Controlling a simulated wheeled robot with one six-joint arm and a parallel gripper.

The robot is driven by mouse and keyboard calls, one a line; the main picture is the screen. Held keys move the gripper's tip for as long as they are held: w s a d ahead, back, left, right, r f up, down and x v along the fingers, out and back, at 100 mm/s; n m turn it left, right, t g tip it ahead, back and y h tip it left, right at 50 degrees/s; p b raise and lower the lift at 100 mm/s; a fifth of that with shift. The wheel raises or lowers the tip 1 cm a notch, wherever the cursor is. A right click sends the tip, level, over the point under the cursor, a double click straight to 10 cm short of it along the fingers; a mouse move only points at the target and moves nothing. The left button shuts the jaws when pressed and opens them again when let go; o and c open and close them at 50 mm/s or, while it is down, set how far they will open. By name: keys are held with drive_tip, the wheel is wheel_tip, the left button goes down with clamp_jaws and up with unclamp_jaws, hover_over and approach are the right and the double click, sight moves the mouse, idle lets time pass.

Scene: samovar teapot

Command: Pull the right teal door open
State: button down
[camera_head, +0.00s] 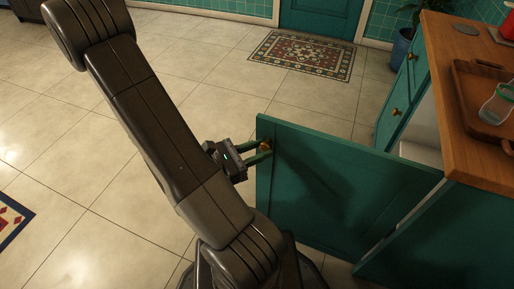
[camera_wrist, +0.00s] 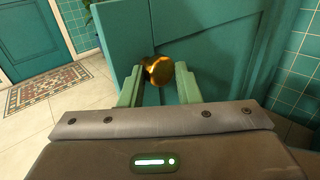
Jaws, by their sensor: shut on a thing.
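The teal door (camera_head: 335,190) stands swung out from the cabinet, with an opening showing behind it on the right. Its brass knob (camera_head: 265,145) sits near the door's free edge. My gripper (camera_head: 262,151) is at the knob from the left, its green fingers shut on it. In the wrist view the knob (camera_wrist: 160,70) shows between the two fingertips (camera_wrist: 160,75), in front of the teal door panel (camera_wrist: 205,35). The fingers partly hide the lower part of the knob.
The wooden countertop (camera_head: 455,110) carries a tray (camera_head: 470,85) with a glass jar (camera_head: 497,103). Teal drawers (camera_head: 403,90) with brass knobs are beyond the door. A patterned rug (camera_head: 303,56) and a potted plant (camera_head: 402,45) lie farther back.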

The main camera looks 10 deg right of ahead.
drive_tip(key=shift+s+d+g, duration=0.3)
drive_tip(key=shift+s+d, duration=0.15)
drive_tip(key=c, duration=1.3)
unclamp_jaws()
drive_tip(key=shift+o, duration=1.3)
drive_tip(key=shift+s+d, duration=0.1)
drive_tip(key=shift+d, duration=0.15)
drive_tip(key=shift+r, duration=0.1)
drive_tip(key=shift+a, duration=0.15)
drive_tip(key=p+v, duration=0.3)
drive_tip(key=v, duration=1)
drive_tip(key=shift+a+f, duration=0.25)
drive_tip(key=shift+a, duration=0.15)
drive_tip(key=b+x, duration=0.2)
drive_tip(key=x, duration=0.8)
drive_tip(key=shift+r, duration=0.2)
